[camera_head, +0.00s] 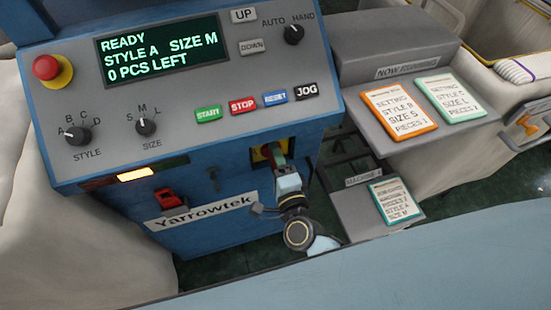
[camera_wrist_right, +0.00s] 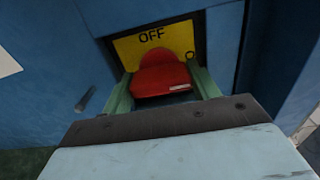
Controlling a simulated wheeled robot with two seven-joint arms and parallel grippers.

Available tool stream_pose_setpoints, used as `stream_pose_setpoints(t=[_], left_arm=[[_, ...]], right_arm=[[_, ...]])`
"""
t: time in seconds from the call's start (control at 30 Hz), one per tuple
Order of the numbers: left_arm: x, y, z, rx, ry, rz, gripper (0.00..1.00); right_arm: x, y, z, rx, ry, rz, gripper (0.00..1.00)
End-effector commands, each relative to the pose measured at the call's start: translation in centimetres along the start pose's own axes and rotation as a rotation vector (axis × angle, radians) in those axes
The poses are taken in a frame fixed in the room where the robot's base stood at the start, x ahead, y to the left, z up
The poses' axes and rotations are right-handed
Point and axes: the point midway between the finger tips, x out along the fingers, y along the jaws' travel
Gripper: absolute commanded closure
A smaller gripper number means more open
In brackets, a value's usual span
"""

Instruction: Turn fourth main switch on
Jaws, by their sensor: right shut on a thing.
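The main switch shows in the right wrist view as a red handle (camera_wrist_right: 160,78) on a yellow plate (camera_wrist_right: 131,47) marked OFF. The plate sits in a dark recess in the blue machine front. My right gripper (camera_wrist_right: 162,86) has its green fingers on both sides of the red handle and is shut on it. In the head view my right gripper (camera_head: 273,152) reaches into the recess, and the yellow plate (camera_head: 257,155) shows only in part. The handle is mostly hidden there. My left gripper is not in view.
Above the switch is the grey control panel (camera_head: 215,75) with a lit READY display (camera_head: 160,50), knobs, buttons and a red emergency stop (camera_head: 46,67). A red rocker (camera_head: 169,198) sits on the machine front. Grey card shelves (camera_head: 395,45) stand to the right.

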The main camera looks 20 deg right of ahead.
Motion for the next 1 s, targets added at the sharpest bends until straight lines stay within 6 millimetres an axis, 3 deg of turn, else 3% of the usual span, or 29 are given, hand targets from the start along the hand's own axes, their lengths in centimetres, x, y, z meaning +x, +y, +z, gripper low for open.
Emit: stream_pose_setpoints(t=[0.23, 0.27, 0.33, 0.67, 0.77, 1.0], left_arm=[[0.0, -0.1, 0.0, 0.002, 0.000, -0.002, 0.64], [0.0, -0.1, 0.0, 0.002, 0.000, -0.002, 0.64], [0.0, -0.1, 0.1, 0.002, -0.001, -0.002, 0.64], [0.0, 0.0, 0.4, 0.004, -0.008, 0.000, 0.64], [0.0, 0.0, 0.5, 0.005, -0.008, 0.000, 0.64], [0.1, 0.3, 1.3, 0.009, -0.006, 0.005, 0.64]], right_arm=[[0.0, 0.1, 0.1, 0.006, -0.002, 0.002, 0.63], [0.0, 0.1, 0.1, 0.006, -0.002, 0.002, 0.37], [0.0, 0.1, 0.1, 0.006, -0.001, 0.002, 0.31], [-0.5, 0.1, 0.0, 0.002, 0.000, 0.002, 0.31], [-1.6, 0.1, 0.0, 0.002, -0.002, 0.003, 0.31], [-6.9, 0.1, 0.1, 0.001, -0.003, 0.006, 0.31]])
